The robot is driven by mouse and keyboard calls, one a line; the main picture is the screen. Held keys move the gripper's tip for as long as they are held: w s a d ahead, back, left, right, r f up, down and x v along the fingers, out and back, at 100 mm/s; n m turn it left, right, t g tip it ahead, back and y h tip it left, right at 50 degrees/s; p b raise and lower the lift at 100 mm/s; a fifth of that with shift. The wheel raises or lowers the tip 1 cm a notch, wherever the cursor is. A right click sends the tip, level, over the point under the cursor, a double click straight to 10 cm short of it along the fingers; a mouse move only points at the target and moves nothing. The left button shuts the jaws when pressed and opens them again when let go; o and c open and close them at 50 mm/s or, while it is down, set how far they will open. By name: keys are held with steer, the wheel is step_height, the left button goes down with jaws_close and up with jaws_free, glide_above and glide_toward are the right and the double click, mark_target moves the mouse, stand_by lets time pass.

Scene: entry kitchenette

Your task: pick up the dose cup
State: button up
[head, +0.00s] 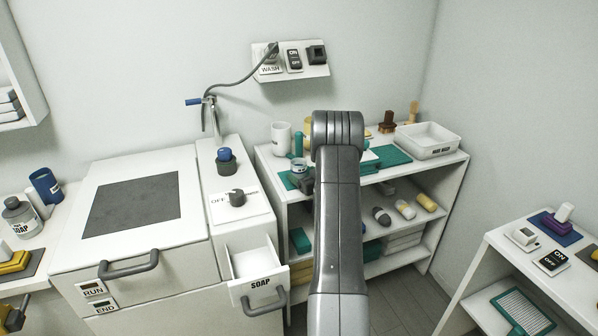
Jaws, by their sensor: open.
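A small pale grey cup (299,164), which looks like the dose cup, is at the left end of the shelf unit's top, over a teal mat (287,181). My gripper (304,181) shows only as a small dark part at the left of my forearm, just below the cup in the picture. It is open. My arm hides most of it, and I cannot tell whether it touches the cup.
The shelf unit (447,160) also carries a white cup (281,138), teal cloths (392,155) and a white bin (428,140). An open soap drawer (257,262) juts out at its left. A low table (545,278) stands at right; floor shows between them.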

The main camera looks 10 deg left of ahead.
mark_target(303, 174)
steer(key=shift+x, duration=1.75)
steer(key=shift+s+a, duration=0.15)
steer(key=c, duration=1.1)
steer(key=shift+r, duration=0.1)
step_height(303, 174, up, 10)
